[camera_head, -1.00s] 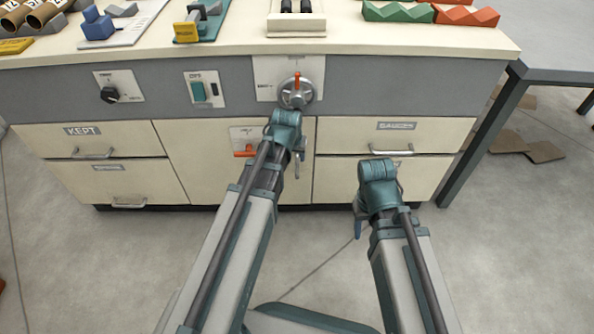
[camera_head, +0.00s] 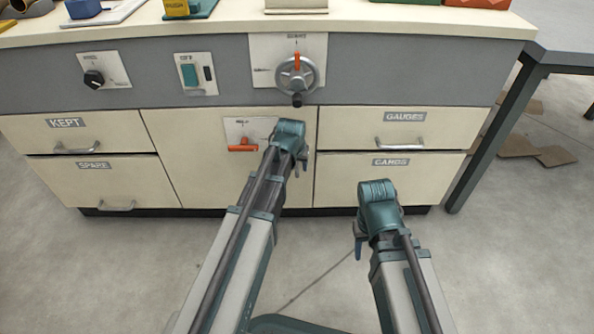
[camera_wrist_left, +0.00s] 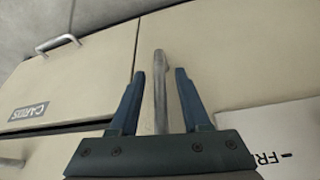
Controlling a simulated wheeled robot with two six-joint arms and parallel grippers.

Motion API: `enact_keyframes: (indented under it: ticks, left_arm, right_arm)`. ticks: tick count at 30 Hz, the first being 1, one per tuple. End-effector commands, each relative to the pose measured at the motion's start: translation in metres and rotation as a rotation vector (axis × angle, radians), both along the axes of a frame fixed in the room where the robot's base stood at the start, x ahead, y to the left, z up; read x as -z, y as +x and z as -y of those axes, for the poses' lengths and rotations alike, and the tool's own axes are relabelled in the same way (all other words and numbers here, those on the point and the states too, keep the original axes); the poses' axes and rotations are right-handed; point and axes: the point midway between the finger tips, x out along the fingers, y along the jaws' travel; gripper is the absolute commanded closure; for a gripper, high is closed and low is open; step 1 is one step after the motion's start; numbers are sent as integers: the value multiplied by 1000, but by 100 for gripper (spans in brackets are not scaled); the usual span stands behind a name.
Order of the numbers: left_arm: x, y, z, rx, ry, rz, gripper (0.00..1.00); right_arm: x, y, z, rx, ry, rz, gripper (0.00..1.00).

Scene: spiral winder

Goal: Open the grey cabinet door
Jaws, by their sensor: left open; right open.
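The cabinet door (camera_head: 222,178) is the middle front panel and looks cream, not grey; it is closed. It carries an orange lever (camera_head: 242,148) on a white plate. Its upright metal bar handle shows in the left wrist view (camera_wrist_left: 160,62), in line between the two fingers of my left gripper (camera_wrist_left: 160,98). The fingers are open and apart from the bar; how deep the bar sits between them I cannot tell. In the head view my left wrist covers most of the handle. My right gripper (camera_head: 358,240) is open and empty, low before the right drawers.
Drawers marked KEPT (camera_head: 85,132) and SPARE (camera_head: 105,184) are at left, GAUGES (camera_head: 395,128) and CARDS (camera_head: 400,177) at right, all shut. A handwheel (camera_head: 312,76) sits above the door. A table leg (camera_head: 492,142) stands at right. The floor in front is clear.

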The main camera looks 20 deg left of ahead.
Motion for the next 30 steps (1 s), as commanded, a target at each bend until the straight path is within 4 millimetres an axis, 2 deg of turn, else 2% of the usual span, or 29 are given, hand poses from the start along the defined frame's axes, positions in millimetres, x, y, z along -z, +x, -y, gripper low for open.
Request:
enact_keyframes:
  ticks: [7,12,15,30]
  left_arm:
    - [0,0,0,0,0,0,55]
    - [0,0,0,0,0,0,85]
    - [0,0,0,0,0,0,100]
    - [0,0,0,0,0,0,100]
  right_arm:
    - [0,0,0,0,0,0,50]
    - [0,0,0,0,0,0,50]
    - [0,0,0,0,0,0,50]
    - [0,0,0,0,0,0,50]
